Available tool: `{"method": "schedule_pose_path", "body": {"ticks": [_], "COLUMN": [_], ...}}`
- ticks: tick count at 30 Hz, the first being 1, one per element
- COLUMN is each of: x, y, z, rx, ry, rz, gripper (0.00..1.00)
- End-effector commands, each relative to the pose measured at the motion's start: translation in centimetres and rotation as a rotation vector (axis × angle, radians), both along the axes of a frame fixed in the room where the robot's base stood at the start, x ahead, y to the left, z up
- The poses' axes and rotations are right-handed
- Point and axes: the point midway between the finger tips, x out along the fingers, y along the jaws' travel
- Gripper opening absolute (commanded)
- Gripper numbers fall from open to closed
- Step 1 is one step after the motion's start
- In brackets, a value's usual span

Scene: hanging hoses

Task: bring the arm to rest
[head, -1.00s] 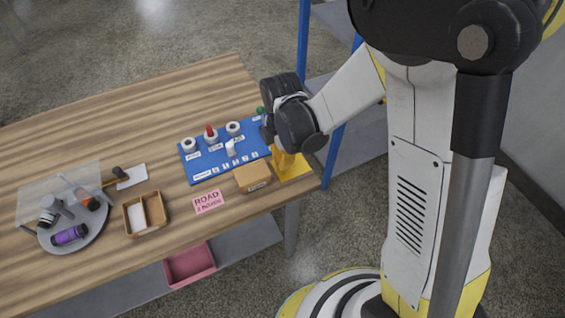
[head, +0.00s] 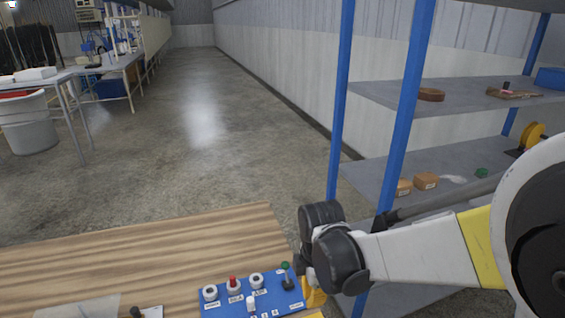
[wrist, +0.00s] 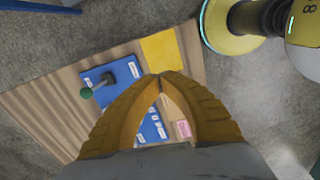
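My gripper (head: 314,294) hangs over the right end of a blue control panel (head: 228,304) at the bottom of the head view. In the wrist view its two yellow fingers (wrist: 160,77) meet at the tips, with nothing between them, so it is shut and empty. The panel (wrist: 122,79) lies below the fingers, with a green-topped lever (wrist: 87,93) to their left. My arm is still bent out over the table's right end.
The wooden table (head: 130,245) fills the lower left. A shelf rack with blue posts (head: 405,110) stands close beside and behind my arm, with small boxes (head: 425,181) on it. Open concrete floor (head: 190,130) lies beyond the table. A yellow pad (wrist: 161,50) is near the panel.

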Motion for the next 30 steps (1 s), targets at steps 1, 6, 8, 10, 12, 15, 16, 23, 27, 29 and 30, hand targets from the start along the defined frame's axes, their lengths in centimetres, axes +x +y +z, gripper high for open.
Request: {"method": "schedule_pose_path", "body": {"ticks": [1, 6, 8, 10, 12, 15, 16, 23, 27, 29, 30], "x": [-0.5, -2.4, -3.3, -4.5, -5.7, -7.4, -7.8, -9.9, -10.2, -10.2, -10.2], "y": [-0.9, -4.0, -5.2, -6.4, -7.6, -9.1, -9.5, -11.1, -11.4, -11.4, -11.4], "z": [1.3, 6.4, 8.0, 9.5, 10.8, 12.1, 12.4, 13.3, 13.4, 13.4, 13.4], "rx": [0.01, 0.087, 0.128, 0.183, 0.247, 0.345, 0.374, 0.539, 0.569, 0.57, 0.57], "ry": [-0.025, -0.152, -0.196, -0.245, -0.291, -0.343, -0.357, -0.41, -0.416, -0.415, -0.415], "rz": [-0.083, -0.506, -0.665, -0.85, -1.031, -1.269, -1.332, -1.64, -1.689, -1.691, -1.691], "gripper": [0.0, 0.0, 0.0, 0.0, 0.0, 0.0, 0.0, 0.0, 0.0, 0.0, 0.0]}}
